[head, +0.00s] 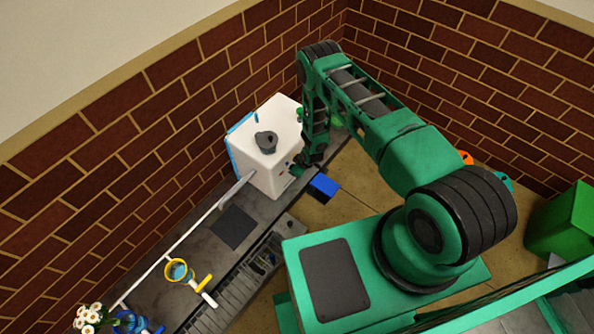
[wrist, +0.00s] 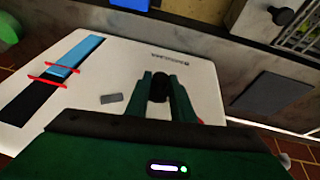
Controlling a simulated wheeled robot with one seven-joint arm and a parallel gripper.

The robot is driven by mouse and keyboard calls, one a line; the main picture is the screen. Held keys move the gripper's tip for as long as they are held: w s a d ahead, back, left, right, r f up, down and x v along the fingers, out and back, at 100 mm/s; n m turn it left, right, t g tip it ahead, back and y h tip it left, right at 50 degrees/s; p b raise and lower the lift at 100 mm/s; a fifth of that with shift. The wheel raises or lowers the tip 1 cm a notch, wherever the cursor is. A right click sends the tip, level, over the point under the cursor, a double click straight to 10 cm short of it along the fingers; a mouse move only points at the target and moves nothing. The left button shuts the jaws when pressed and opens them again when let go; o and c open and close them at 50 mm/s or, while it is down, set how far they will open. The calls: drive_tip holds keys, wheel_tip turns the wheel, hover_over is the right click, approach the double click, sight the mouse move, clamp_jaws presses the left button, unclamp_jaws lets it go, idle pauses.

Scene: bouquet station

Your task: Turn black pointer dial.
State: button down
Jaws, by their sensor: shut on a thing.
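The black pointer dial (wrist: 160,89) sits on the white face of a box-shaped machine (wrist: 205,75). My gripper (wrist: 165,82) has its two green fingers on either side of the dial and is shut on it. The dial's pointer direction cannot be told. In the head view the white machine (head: 268,175) stands on the counter against the brick wall, and my gripper (head: 297,171) is at its right side. The dial is hidden there by my arm.
A dark grey piece (head: 266,141) is on top of the machine. A blue box (head: 323,185) lies close to my gripper. A dark mat (head: 232,227), a yellow ring (head: 178,270) and white flowers (head: 88,318) lie along the counter. A green bin (head: 565,225) stands far right.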

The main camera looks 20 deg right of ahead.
drive_tip(key=shift+a+t+h, duration=0.3)
drive_tip(key=shift+t+h, duration=0.2)
drive_tip(key=shift+h, duration=0.2)
drive_tip(key=c, duration=1.5)
unclamp_jaws()
drive_tip(key=shift+w, duration=0.1)
drive_tip(key=shift+c, duration=0.2)
drive_tip(key=shift+d, duration=0.1)
drive_tip(key=v, duration=1)
drive_tip(key=shift+s+r, duration=0.25)
drive_tip(key=shift+r, duration=0.05)
